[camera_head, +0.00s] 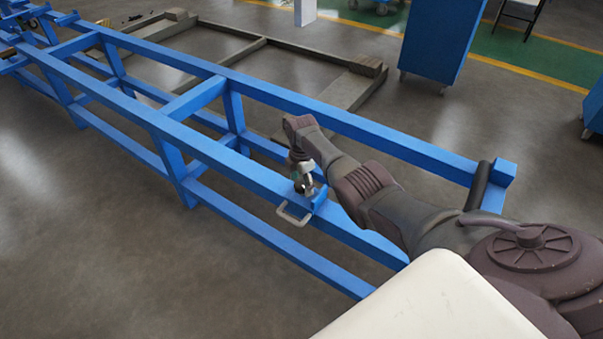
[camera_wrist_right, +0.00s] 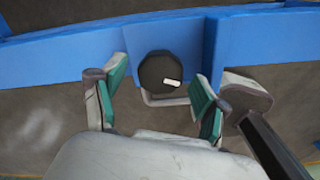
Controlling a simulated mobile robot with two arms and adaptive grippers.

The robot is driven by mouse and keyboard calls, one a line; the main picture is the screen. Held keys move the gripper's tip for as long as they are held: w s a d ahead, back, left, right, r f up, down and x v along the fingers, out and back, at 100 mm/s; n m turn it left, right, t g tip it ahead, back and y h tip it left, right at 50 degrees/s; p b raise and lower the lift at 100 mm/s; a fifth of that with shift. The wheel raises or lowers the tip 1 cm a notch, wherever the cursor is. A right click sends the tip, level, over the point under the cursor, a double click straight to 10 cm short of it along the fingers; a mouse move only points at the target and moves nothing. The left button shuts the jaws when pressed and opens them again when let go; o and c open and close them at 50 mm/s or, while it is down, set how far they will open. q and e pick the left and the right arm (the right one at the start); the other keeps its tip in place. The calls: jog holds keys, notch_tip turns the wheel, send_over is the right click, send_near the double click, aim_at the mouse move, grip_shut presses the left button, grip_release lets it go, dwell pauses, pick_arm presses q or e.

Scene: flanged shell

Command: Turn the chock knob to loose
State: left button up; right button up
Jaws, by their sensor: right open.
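The chock knob (camera_wrist_right: 159,72) is a dark, roughly round knob with a short white mark at its lower right. It sits in front of a blue bracket plate (camera_wrist_right: 185,48) in the right wrist view. My right gripper (camera_wrist_right: 158,82) is open, with one green-padded finger to the left of the knob and one to the right. A gap shows on each side, and the fingers do not appear to touch it. In the head view my right gripper (camera_head: 307,180) is at the blue frame's near rail, where I cannot make out the knob. My left gripper is not in view.
The long blue frame (camera_head: 255,180) runs from upper left to lower right. A pale U-shaped loop (camera_head: 293,215) sticks out below the bracket. Blue cabinets (camera_head: 440,40) stand at the back right. Bare floor lies in front of the frame.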

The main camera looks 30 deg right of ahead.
aim_at(301, 184)
notch_tip(301, 184, up, 12)
jog(key=shift+f, duration=0.15)
dwell(0.7)
